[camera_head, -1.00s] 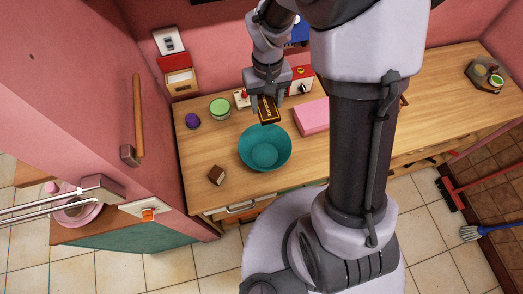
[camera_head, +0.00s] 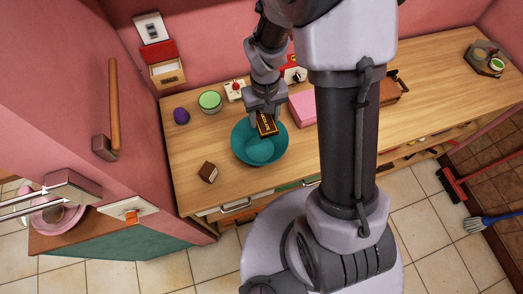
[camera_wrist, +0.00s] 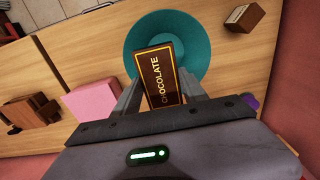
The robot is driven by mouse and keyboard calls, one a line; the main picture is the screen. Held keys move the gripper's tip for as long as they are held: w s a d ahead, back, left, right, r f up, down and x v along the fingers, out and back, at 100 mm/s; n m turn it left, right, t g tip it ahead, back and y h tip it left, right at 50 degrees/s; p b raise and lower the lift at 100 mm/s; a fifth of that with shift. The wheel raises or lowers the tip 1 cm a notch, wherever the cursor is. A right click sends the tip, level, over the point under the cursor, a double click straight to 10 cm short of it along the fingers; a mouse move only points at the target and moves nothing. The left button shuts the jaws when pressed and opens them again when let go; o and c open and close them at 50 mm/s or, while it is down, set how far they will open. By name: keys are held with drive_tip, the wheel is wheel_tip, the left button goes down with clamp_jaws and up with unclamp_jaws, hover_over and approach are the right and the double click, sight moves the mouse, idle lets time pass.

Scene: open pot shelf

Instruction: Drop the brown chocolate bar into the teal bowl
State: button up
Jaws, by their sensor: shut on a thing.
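The brown chocolate bar (camera_head: 266,123) has gold lettering and is held between the fingers of my gripper (camera_head: 265,110). In the wrist view the bar (camera_wrist: 161,77) sits upright between the two fingers of my gripper (camera_wrist: 160,95), its far end over the bowl. The teal bowl (camera_head: 243,151) stands on the wooden counter. The bar overlaps the bowl's far right part in the head view. The bowl (camera_wrist: 198,30) also shows behind the bar in the wrist view. The height of the bar above the bowl is hard to tell.
A pink box (camera_head: 303,108) stands close right of the bowl. A small brown block (camera_head: 208,172) lies at its lower left. A green-topped tub (camera_head: 209,101) and a purple object (camera_head: 181,116) are at the left back. The counter's right part has free room.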

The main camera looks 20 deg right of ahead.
drive_tip(key=f, duration=0.2)
drive_tip(key=shift+s+d+f+b, duration=0.1)
drive_tip(key=shift+s+f+b, duration=0.1)
drive_tip(key=shift+f+b, duration=0.15)
wheel_tip(320, 180, down, 5)
drive_tip(key=b, duration=0.4)
drive_tip(key=shift+f, duration=0.15)
drive_tip(key=o, duration=1.5)
drive_tip(key=shift+o, duration=0.2)
drive_tip(key=shift+r, duration=0.2)
wheel_tip(320, 180, up, 17)
drive_tip(key=p, duration=0.5)
drive_tip(key=shift+r, duration=0.15)
